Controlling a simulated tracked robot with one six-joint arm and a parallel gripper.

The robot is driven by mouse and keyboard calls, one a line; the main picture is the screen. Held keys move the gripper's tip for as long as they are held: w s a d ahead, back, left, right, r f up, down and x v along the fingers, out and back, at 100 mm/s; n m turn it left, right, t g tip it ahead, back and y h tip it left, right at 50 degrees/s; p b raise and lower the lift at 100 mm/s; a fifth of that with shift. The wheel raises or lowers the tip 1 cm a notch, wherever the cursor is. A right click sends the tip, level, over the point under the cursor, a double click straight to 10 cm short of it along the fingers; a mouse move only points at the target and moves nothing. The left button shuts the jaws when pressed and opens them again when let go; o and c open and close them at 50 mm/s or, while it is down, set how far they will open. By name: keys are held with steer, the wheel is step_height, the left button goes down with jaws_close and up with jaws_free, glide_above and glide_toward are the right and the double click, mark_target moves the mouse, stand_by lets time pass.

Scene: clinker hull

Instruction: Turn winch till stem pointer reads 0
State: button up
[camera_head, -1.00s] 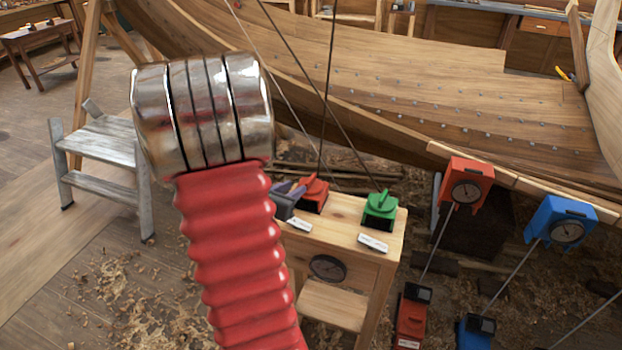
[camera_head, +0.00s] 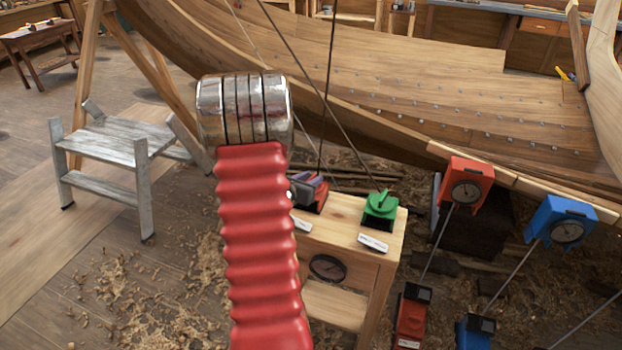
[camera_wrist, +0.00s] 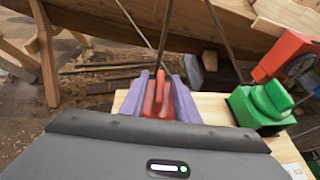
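A red winch (camera_head: 322,205) stands at the back left of the wooden bench, and a green winch (camera_head: 380,208) stands to its right. My gripper (camera_head: 309,187) is over the red winch. In the wrist view its two purple fingers (camera_wrist: 159,97) stand on either side of the red winch's upright handle (camera_wrist: 158,94) and look apart from it; contact cannot be made out. A dark round dial (camera_head: 328,268) is on the bench front.
The wooden bench (camera_head: 345,225) carries white labels in front of the winches. Dark ropes rise from the winches past the planked hull (camera_head: 430,100). A grey step stool (camera_head: 100,145) stands at left. Shavings cover the open floor there.

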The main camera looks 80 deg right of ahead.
steer(key=shift+d, duration=0.15)
jaws_close()
steer(key=shift+d, duration=0.1)
stand_by(0.3)
